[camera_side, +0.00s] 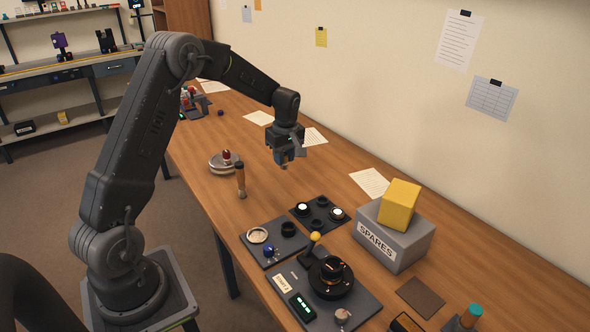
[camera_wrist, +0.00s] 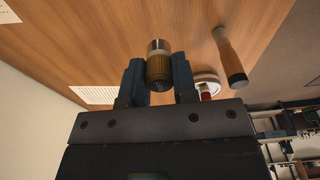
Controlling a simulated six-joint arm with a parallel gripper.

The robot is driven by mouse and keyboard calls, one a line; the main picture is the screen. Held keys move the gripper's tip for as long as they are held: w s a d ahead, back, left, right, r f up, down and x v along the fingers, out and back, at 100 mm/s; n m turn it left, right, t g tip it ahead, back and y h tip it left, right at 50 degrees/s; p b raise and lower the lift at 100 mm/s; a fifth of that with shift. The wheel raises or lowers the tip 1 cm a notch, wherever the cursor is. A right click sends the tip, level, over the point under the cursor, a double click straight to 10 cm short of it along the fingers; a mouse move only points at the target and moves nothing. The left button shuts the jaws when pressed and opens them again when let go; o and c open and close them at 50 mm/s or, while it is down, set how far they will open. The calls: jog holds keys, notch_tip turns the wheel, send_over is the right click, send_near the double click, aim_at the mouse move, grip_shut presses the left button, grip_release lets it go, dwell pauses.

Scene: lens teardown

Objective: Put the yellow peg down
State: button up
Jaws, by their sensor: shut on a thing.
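My gripper (camera_side: 284,157) hangs in the air above the bare wooden table in the side view, apart from the trays. In the wrist view its two blue fingers (camera_wrist: 158,80) are shut on the yellow peg (camera_wrist: 158,70), a short ribbed brass-yellow cylinder with a silvery far end and a darker near end. The peg sits between the fingertips, its silvery end sticking out past them. In the side view I cannot make out the peg; the fingers hide it.
A dark tray (camera_side: 327,225), a grey tray (camera_side: 262,256) and a SPARES box (camera_side: 404,252) under a yellow block (camera_side: 400,204) lie nearer the camera. Papers line the wall side.

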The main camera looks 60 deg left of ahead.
jog(key=s+a, duration=0.3)
jog(key=a, duration=0.5)
jog(key=s+a, duration=0.3)
jog(key=a, duration=0.4)
jog(key=w+d+f, duration=0.1)
jog(key=w+f, duration=0.1)
jog(key=w, duration=0.1)
jog(key=w+d+f, duration=0.2)
jog(key=w, duration=0.1)
jog(key=w+d+f, duration=0.1)
jog(key=w+f, duration=0.1)
jog(key=w, duration=0.1)
jog(key=shift+w+d+f, duration=0.25)
jog(key=shift+d+f, duration=0.15)
jog(key=shift+f, duration=2.05)
jog(key=shift+f, duration=0.15)
jog(key=o, duration=0.9)
